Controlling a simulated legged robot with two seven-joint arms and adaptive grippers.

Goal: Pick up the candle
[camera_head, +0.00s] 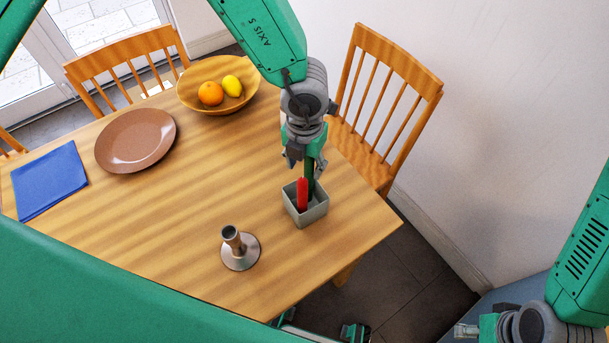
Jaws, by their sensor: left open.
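A red candle (302,195) stands upright in a small grey square box (310,215) near the right edge of the wooden table. A dark green candle (310,180) stands just behind it in the same box, its top hidden among the fingers. My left gripper (306,164) points down right above the box, fingers open around or beside the green candle's top; I cannot tell which. A metal candle holder (239,247) with a round base and an upright tube stands on the table's near side. My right gripper (466,330) is at the bottom right, away from the table, partly visible.
A bowl (205,103) with an orange and a lemon, a brown plate (136,140) and a blue cloth or mat (49,180) lie on the table (190,200). Wooden chairs stand behind and right of it. A white wall is on the right. The table's middle is clear.

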